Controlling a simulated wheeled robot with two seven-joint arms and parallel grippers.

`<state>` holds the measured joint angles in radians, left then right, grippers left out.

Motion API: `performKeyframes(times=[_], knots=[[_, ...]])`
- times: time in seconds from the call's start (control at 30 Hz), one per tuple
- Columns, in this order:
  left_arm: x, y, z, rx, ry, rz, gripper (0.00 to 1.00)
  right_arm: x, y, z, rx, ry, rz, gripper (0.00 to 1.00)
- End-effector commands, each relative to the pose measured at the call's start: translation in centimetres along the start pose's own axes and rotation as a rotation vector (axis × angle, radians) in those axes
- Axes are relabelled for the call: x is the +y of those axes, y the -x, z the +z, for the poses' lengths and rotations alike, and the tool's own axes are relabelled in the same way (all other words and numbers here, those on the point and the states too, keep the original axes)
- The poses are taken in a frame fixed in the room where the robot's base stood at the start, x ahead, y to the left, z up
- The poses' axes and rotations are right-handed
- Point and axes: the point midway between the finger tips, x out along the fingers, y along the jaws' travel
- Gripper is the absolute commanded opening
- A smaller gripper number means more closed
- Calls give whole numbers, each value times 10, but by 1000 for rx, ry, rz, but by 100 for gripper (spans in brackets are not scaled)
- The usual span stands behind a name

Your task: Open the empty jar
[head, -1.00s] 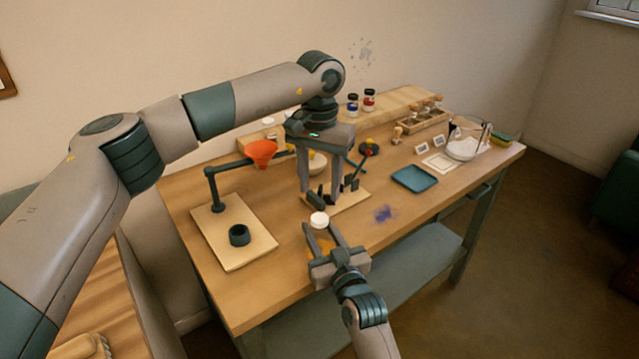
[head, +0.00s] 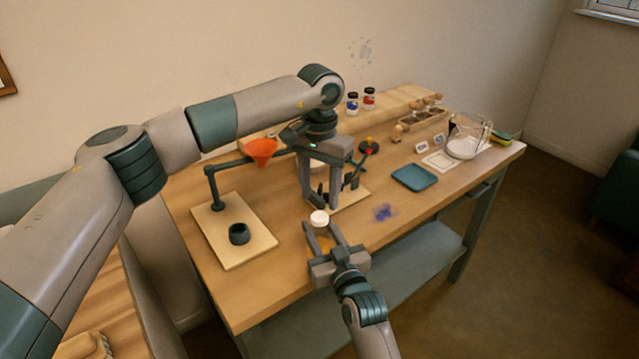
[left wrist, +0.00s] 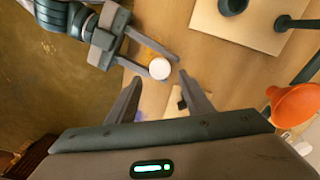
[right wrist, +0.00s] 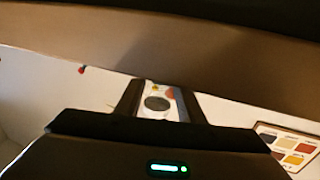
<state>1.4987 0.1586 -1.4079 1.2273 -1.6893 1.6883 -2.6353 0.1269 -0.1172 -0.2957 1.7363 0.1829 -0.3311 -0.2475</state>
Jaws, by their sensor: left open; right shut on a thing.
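The jar shows mainly as its round white lid (head: 319,218), which is on top; its body is mostly hidden between the fingers. My right gripper (head: 321,230) is shut on the jar near the table's front edge. The jar also shows between the fingers in the right wrist view (right wrist: 157,103). My left gripper (head: 321,199) is open and empty, fingers pointing down, just behind and above the lid. In the left wrist view the lid (left wrist: 159,68) lies ahead of the gap between the left fingertips, apart from them.
A blue tray (head: 414,177) and a purple powder stain (head: 383,212) lie to the right. Small jars (head: 369,97) stand on the back shelf.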

Motion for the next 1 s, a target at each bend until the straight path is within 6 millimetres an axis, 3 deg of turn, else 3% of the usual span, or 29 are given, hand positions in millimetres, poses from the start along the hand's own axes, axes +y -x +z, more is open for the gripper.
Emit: performKeyframes(times=[0.4, 0.8, 1.0], knots=[[0, -48, 0, -2, 0, 0, 47, 0, 0, 0, -1, 0, 0, 0], [0, -54, 0, 0, 0, -1, 47, 0, 0, 0, -1, 0, 0, 0], [0, -54, 0, 0, 0, -1, 4, 0, 0, 0, -1, 0, 0, 0]])
